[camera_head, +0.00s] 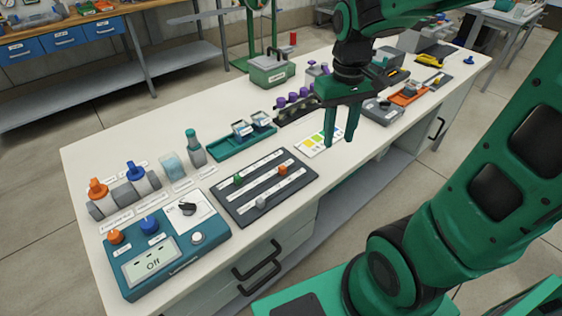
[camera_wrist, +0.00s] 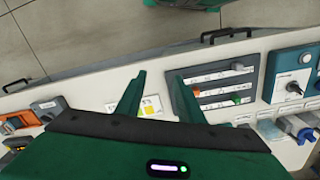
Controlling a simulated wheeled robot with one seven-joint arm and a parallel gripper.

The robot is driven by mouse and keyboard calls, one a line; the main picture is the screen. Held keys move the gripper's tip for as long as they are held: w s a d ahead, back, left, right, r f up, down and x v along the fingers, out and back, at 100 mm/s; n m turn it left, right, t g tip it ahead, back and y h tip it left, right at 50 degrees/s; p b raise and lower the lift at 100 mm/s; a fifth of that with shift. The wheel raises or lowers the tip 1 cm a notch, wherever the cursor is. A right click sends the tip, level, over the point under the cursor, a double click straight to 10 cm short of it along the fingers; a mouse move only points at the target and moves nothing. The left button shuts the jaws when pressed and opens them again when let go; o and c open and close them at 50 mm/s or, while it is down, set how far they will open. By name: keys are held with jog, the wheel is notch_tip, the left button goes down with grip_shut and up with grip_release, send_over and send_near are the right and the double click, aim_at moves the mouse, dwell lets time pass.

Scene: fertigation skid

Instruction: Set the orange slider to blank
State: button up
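The dark slider panel (camera_head: 265,187) lies flat on the white workbench with three pale labelled tracks. The orange slider (camera_head: 282,170) sits toward the right part of the middle track; the labels are too small to read. A green slider (camera_head: 238,180) is on the far track and a grey slider (camera_head: 261,202) on the near track. The orange slider (camera_wrist: 195,89) also shows in the wrist view, just right of a fingertip. My gripper (camera_head: 340,142) points down, open and empty, above the bench to the right of the panel; it shows in the wrist view (camera_wrist: 157,76).
A blue control box (camera_head: 165,245) with knobs stands left of the panel. A colored card (camera_head: 318,140) lies near my fingers. Behind are a teal tray (camera_head: 242,142) and a rack with purple caps (camera_head: 297,102). A grey device (camera_head: 382,110) stands to the right.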

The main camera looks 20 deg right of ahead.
aim_at(282, 166)
jog(key=w+a+f+n, duration=0.3)
jog(key=w+a+n, duration=0.1)
jog(key=w+a, duration=0.6)
jog(key=f, duration=0.3)
jog(key=s+f, duration=0.1)
jog(key=f, duration=0.6)
jog(key=shift+s+a+f, duration=0.15)
jog(key=shift+a+f, duration=0.2)
jog(key=shift+a, duration=0.05)
grip_shut()
